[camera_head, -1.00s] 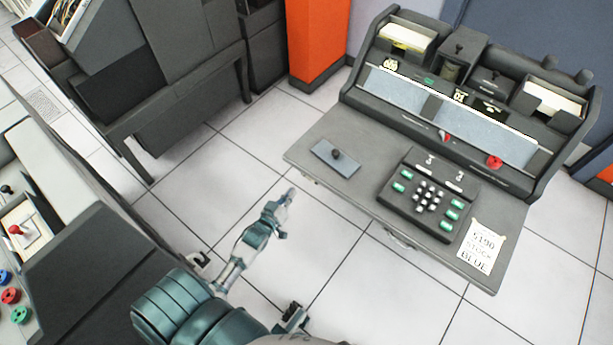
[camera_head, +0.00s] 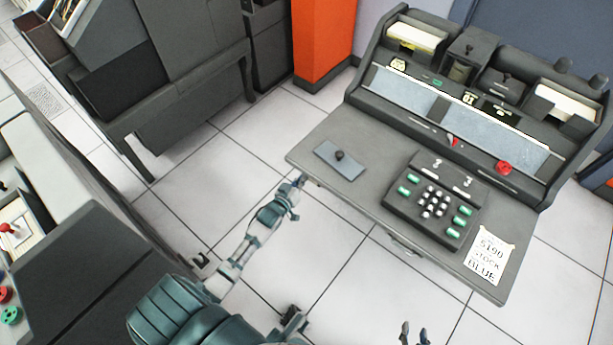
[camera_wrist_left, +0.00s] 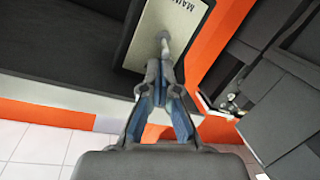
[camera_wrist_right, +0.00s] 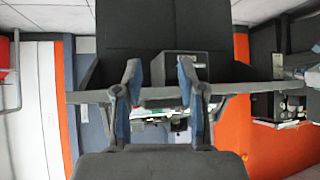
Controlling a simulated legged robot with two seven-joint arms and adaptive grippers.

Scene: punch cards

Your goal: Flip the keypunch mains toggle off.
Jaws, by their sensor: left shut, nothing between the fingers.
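The grey keypunch desk (camera_head: 330,135) stands at the right of the head view. My left gripper (camera_head: 299,182) is by the desk's left front edge. In the left wrist view, a pale plate (camera_wrist_left: 185,22) with lettering starting "MAIN" sits on a dark panel, and the metal toggle lever (camera_wrist_left: 164,42) stands out from it. My left gripper (camera_wrist_left: 160,72) is shut and empty, its tips just at the lever; I cannot tell whether they touch. My right gripper (camera_head: 414,335) is open and empty at the bottom of the head view, and its spread fingers show in the right wrist view (camera_wrist_right: 159,70).
A keypad (camera_head: 435,200), a small plate with a black knob (camera_head: 340,160) and a paper note (camera_head: 490,255) lie on the desk top. An orange pillar (camera_head: 320,45) stands behind. A dark machine (camera_head: 190,70) is at left. Floor between is clear.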

